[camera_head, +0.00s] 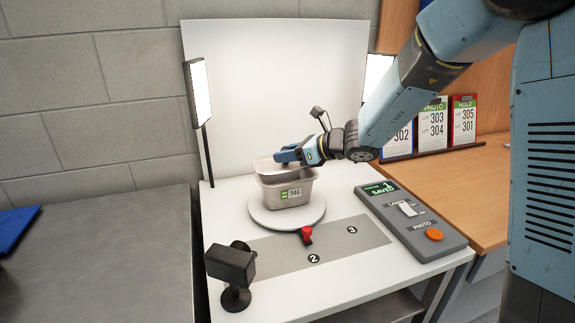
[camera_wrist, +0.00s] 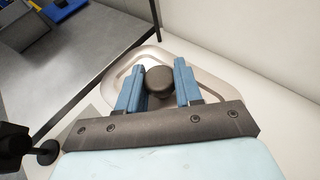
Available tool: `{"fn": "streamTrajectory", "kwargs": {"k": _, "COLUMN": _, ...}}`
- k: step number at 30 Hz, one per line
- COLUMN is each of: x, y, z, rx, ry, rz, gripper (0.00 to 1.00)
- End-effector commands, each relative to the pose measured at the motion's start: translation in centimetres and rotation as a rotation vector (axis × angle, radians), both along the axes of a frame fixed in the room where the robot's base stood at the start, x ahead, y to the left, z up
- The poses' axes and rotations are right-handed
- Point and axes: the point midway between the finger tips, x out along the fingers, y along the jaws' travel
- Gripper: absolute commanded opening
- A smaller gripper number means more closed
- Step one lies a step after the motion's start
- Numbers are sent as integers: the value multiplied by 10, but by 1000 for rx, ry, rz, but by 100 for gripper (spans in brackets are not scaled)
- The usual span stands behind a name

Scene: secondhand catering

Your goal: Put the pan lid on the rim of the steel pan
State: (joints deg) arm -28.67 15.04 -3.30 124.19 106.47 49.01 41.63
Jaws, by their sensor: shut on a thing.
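I cannot tell whether lid and rim touch. The wrist view hides the pan beneath the lid.
The turntable (camera_head: 262,216) has a red part (camera_head: 306,235) at its front. A grey control box (camera_head: 412,222) with an orange button is at right. A black camera on a stand (camera_head: 233,270) is front left. A lamp panel (camera_head: 199,93) and white backdrop rise behind.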

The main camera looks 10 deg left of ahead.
Motion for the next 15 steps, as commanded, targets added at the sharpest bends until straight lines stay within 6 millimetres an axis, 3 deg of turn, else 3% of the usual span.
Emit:
{"fn": "streamTrajectory", "kwargs": {"k": 7, "x": 1, "y": 3, "z": -31, "rx": -1, "ry": 3, "rz": 1, "gripper": 0}}
{"fn": "streamTrajectory", "kwargs": {"k": 14, "x": 1, "y": 2, "z": -35, "rx": -3, "ry": 2, "rz": 1, "gripper": 0}}
{"fn": "streamTrajectory", "kwargs": {"k": 15, "x": 1, "y": 2, "z": -35, "rx": -3, "ry": 3, "rz": 0, "gripper": 38}}
